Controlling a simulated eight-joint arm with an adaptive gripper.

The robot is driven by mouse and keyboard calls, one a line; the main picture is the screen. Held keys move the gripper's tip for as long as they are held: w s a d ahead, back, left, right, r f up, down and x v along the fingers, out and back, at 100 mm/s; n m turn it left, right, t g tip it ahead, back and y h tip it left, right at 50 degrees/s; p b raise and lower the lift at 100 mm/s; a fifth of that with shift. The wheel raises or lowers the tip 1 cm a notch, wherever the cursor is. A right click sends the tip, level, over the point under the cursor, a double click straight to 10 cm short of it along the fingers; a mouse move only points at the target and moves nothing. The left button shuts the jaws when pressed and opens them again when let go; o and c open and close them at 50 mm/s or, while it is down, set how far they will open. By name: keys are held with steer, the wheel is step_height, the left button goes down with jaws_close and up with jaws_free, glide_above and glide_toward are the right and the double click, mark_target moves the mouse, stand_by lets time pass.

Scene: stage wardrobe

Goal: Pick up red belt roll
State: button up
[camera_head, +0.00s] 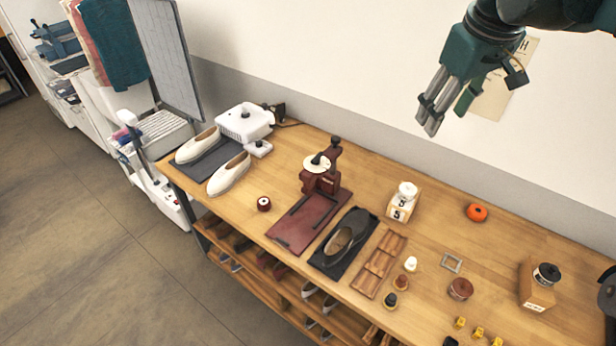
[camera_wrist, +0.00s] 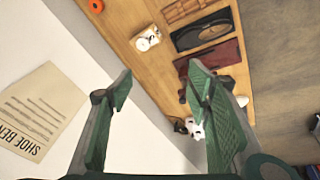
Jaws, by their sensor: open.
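A reddish-brown roll (camera_head: 460,289), which looks like a coiled belt, lies flat on the wooden workbench (camera_head: 420,325), right of centre in the head view. A smaller dark red roll (camera_head: 264,203) with a pale centre sits near the bench's front edge at the left; I cannot tell for certain which is the red belt roll. My gripper (camera_head: 446,114) is open and empty, high above the back of the bench near the wall. In the wrist view its green fingers (camera_wrist: 161,85) are spread apart, and I make out neither roll there.
A dark red press (camera_head: 320,180), a dark shoe on a black mat (camera_head: 339,243) and a wooden tray (camera_head: 380,264) fill the middle. An orange-red round item (camera_head: 477,212) lies toward the back. Small spools (camera_head: 410,264) stand left of the reddish-brown roll. A paper notice (camera_wrist: 42,112) hangs on the wall.

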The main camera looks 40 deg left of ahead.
steer(key=w+a+n+g, duration=0.1)
steer(key=a+n, duration=0.2)
steer(key=a, duration=1)
steer(key=n+g+h+b, duration=0.2)
steer(key=n, duration=0.7)
glide_above(264, 202)
step_height(264, 202, down, 12)
step_height(264, 202, down, 34)
steer(key=shift+s+f, duration=0.1)
steer(key=shift+s, duration=0.05)
steer(key=shift+f, duration=1.3)
steer(key=shift+w+a+f, duration=0.1)
steer(key=shift+f, duration=1.2)
steer(key=shift+w+a+f, duration=0.1)
steer(key=shift+f, duration=1.2)
